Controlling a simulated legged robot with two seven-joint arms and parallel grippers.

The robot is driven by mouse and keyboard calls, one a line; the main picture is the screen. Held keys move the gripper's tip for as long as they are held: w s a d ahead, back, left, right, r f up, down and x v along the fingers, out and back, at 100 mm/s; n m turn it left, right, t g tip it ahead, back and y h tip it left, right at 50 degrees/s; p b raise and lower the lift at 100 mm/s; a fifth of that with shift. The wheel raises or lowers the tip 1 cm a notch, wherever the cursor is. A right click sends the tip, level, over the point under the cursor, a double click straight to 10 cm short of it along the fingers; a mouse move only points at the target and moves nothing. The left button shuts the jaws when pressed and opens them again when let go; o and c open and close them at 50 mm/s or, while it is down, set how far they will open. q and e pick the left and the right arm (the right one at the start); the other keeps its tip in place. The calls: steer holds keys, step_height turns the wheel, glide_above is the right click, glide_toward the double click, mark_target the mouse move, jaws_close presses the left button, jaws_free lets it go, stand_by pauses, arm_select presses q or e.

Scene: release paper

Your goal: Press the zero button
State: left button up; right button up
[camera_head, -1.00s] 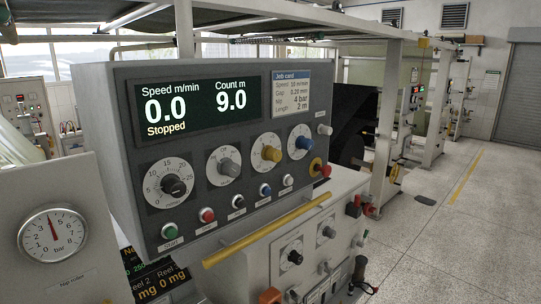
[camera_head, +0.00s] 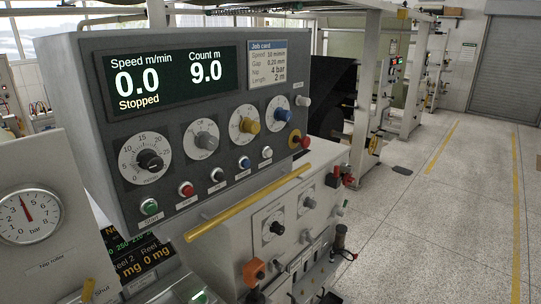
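A grey control panel (camera_head: 62,70) fills the left and middle of the head view. Its dark display (camera_head: 160,80) reads Speed 0.0 m/min, Count 9.0 m and Stopped. Along its lower edge sit a green button (camera_head: 149,206) labelled Start, a red button (camera_head: 186,189), a black button (camera_head: 217,175), a blue button (camera_head: 244,162) and a white button (camera_head: 267,152). The labels under the buttons other than Start are too small to read, so I cannot tell which is zero. Neither of my grippers is in view.
A yellow bar (camera_head: 249,203) runs in front below the panel. A pressure gauge (camera_head: 29,216) is at the left. Open floor (camera_head: 440,235) lies to the right.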

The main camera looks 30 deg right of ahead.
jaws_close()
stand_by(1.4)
